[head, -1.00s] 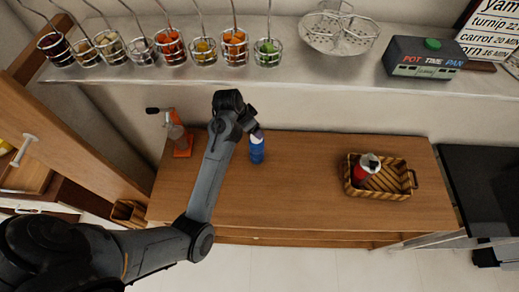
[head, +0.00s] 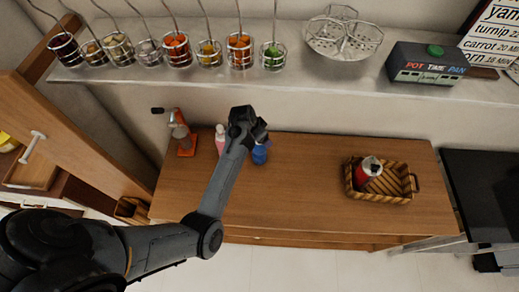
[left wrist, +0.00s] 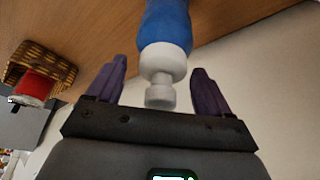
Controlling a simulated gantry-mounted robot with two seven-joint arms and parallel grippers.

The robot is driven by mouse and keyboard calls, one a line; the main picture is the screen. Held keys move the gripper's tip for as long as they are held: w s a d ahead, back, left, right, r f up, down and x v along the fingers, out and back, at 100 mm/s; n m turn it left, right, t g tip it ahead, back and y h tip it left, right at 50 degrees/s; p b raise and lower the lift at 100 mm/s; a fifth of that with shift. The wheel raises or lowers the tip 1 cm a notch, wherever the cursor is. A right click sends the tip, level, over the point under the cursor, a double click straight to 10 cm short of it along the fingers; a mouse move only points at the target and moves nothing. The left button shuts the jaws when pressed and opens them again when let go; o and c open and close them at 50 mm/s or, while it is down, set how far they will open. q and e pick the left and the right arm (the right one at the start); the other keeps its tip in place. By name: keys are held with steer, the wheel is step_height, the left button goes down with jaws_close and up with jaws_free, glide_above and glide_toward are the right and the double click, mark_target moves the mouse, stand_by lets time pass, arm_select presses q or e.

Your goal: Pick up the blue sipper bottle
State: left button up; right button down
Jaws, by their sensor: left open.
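The blue sipper bottle (head: 261,153) stands on the wooden cabinet top, left of its middle, partly hidden by my left arm in the head view. In the left wrist view the bottle's blue body (left wrist: 165,22) and its white cap and spout show. My left gripper (left wrist: 158,80) is open, with one purple finger on each side of the white spout. The fingers do not appear to touch it. In the head view my left gripper (head: 258,136) is at the bottle's top, its fingers mostly hidden. My right gripper is not in view.
A pink bottle (head: 220,138) stands close left of the blue one, with an orange device (head: 185,146) further left. A wicker basket (head: 398,190) holding a red bottle (head: 366,171) is at right. A shelf (head: 300,82) overhangs behind. The cabinet's middle is clear.

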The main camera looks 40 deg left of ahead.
arm_select(q)
steer(key=shift+c, duration=0.3)
jaws_close()
stand_by(0.5)
